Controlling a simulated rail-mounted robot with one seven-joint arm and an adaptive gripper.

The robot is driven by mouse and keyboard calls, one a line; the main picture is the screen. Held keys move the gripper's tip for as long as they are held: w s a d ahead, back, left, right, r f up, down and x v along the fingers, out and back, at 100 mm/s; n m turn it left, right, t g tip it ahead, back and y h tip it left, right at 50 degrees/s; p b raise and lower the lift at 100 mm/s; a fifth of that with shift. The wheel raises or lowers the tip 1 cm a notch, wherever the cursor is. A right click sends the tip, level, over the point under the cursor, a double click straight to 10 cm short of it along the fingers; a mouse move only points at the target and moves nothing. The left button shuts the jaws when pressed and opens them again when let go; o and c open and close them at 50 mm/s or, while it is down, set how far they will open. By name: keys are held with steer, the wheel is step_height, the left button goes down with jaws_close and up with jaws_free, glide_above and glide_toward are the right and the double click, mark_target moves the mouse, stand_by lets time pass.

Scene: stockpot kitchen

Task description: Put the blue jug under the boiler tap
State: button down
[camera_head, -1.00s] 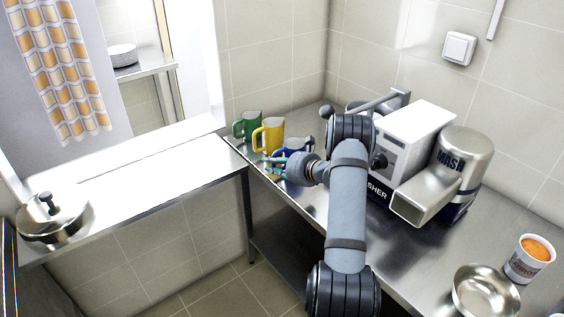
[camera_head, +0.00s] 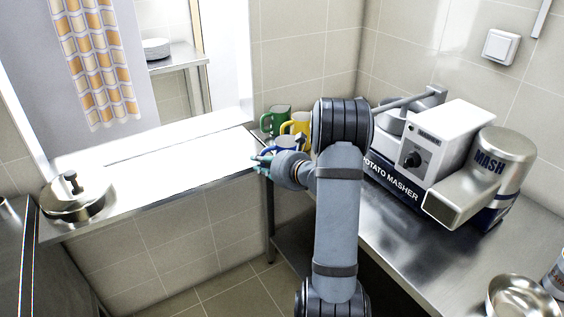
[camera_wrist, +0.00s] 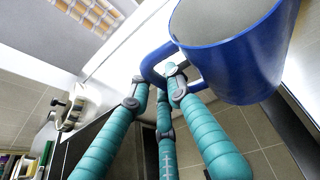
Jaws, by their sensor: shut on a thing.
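The blue jug (camera_head: 281,144) is partly hidden behind my gripper in the head view, in front of the yellow mug. In the wrist view the blue jug (camera_wrist: 235,55) is large at the upper right, its handle between my teal fingers. My gripper (camera_head: 262,162) is shut on that handle; its fingertips (camera_wrist: 172,72) meet around it in the wrist view. The jug is near the inner corner where the two worktops meet; whether it touches a surface cannot be told. No boiler tap can be made out.
A green mug (camera_head: 274,121) and a yellow mug (camera_head: 299,123) stand close behind the jug. The potato masher machine (camera_head: 440,160) is on the right worktop, with a steel bowl (camera_head: 522,298) nearer. A lidded steel pot (camera_head: 76,200) sits on the left. The left ledge (camera_head: 165,180) is mostly clear.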

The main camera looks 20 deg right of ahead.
steer(key=s+a+f+n+g+y, duration=0.1)
steer(key=s+a+n+g+y, duration=0.1)
steer(key=s+a+n+y, duration=0.35)
steer(key=s+a+f+n+g+y, duration=0.1)
steer(key=s+a+n+g+y, duration=0.15)
steer(key=a, duration=0.55)
steer(key=s+d+f+p, duration=0.2)
steer(key=s+d+p, duration=0.1)
steer(key=s, duration=0.8)
steer(key=s+d+f+h+p, duration=0.1)
steer(key=s+d+f+p, duration=0.1)
steer(key=s, duration=1)
steer(key=shift+s+d+m+p, duration=0.3)
steer(key=shift+d+p, duration=0.1)
steer(key=shift+p, duration=0.1)
